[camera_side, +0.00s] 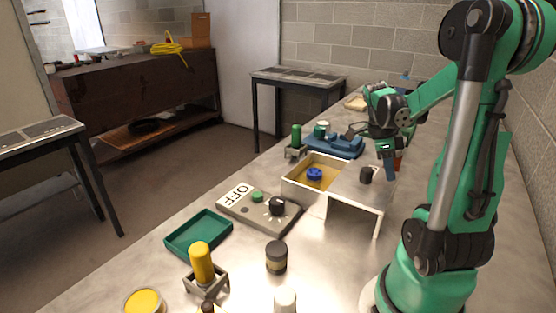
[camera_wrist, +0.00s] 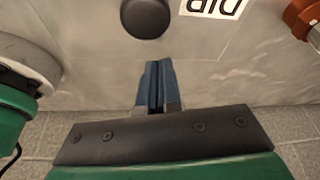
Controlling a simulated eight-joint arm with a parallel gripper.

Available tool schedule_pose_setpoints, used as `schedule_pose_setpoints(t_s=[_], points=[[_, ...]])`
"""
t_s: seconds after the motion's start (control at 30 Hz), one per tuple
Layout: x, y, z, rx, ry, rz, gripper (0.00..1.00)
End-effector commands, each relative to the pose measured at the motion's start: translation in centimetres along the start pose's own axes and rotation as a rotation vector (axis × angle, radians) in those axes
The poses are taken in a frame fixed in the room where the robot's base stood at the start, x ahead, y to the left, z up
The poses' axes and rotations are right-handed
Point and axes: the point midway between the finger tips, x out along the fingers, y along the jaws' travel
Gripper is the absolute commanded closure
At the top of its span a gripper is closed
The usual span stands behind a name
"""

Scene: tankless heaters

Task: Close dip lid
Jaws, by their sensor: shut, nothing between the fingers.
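The dip box (camera_side: 308,189) is a pale open-topped box with a yellow inside and a round blue thing (camera_side: 314,174) in it. Its grey metal lid (camera_side: 350,186) lies to the right of the opening, leaving the left part uncovered. A black knob (camera_side: 366,174) stands on the lid; it also shows in the wrist view (camera_wrist: 146,18), near an upside-down DIP label (camera_wrist: 214,7). My gripper (camera_side: 390,178) points down just right of the knob, apart from it. Its blue fingers (camera_wrist: 152,66) are shut and empty. Whether the fingertips touch the surface I cannot tell.
A grey OFF panel (camera_side: 240,212) with a black dial stands left of the box. A green tray (camera_side: 198,234), a yellow cylinder in a stand (camera_side: 201,263) and a dark jar (camera_side: 276,257) are nearer. A blue fixture (camera_side: 335,146) is behind the box.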

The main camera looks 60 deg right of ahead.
Motion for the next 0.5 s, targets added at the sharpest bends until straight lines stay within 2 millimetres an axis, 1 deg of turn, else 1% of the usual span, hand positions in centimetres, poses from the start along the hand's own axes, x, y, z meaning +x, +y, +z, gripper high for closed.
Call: schedule_pose_setpoints(t_s=[0.03, 0.1, 0.2, 0.5], points=[[-0.3, 0.0, 0.7, -0.004, 0.0, -0.002, 1.0], [-0.5, -0.1, 1.3, -0.002, 0.0, -0.002, 1.0], [-0.7, 0.0, 1.9, -0.001, 0.0, -0.002, 1.0], [-0.8, 0.0, 2.1, 0.002, 0.0, -0.001, 1.0]])
